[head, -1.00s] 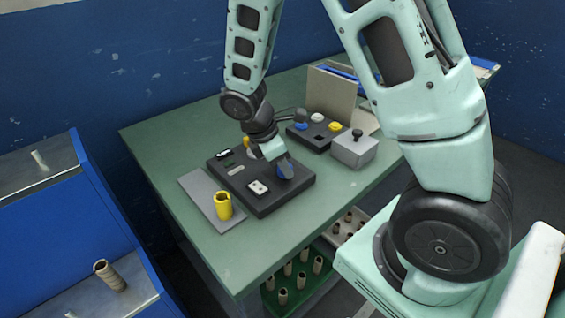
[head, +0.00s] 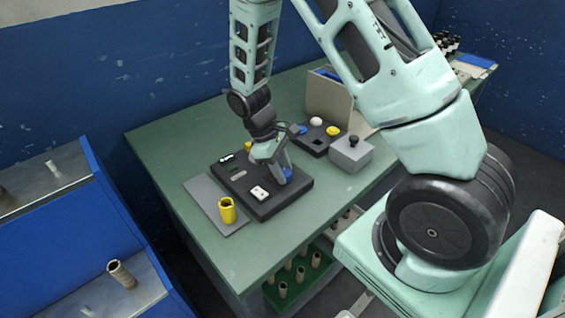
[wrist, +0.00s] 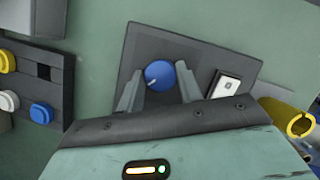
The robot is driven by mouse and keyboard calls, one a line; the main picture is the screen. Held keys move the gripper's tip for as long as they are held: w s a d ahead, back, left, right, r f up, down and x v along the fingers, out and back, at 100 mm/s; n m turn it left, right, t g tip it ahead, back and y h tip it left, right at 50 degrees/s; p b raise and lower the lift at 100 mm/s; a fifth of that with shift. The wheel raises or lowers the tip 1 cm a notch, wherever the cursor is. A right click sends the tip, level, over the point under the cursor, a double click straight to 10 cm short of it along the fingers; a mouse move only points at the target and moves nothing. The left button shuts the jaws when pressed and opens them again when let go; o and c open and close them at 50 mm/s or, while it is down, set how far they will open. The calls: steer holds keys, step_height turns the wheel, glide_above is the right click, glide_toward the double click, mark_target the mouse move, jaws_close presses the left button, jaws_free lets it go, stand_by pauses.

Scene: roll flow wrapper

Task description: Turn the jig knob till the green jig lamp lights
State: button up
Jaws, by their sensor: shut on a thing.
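The jig (head: 262,204) is a dark flat block on the green table. Its blue knob (wrist: 160,75) has a pale pointer line toward the lower left in the wrist view. My gripper (wrist: 159,86) is shut on the knob, one finger on each side; in the head view the knob (head: 287,173) is partly hidden by the fingers. A white switch plate (wrist: 228,87) sits on the jig beside the knob. A small green mark (head: 237,168) shows on the jig's far part; I cannot tell whether it is a lit lamp.
A dark button box (head: 310,143) with blue, white and yellow buttons and a grey box (head: 351,154) with a black knob stand to the right. Blue racks are at the left.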

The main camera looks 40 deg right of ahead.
steer(key=shift+d+m+y+p, duration=0.1)
steer(key=shift+m+y+p, duration=0.6)
steer(key=shift+m, duration=1.2)
steer(key=shift+w, duration=0.1)
steer(key=o, duration=1)
steer(key=v, duration=1.1)
steer(key=b+v, duration=0.1)
steer(key=v, duration=0.5)
steer(key=shift+w+r, duration=0.1)
steer(key=shift+w, duration=0.25)
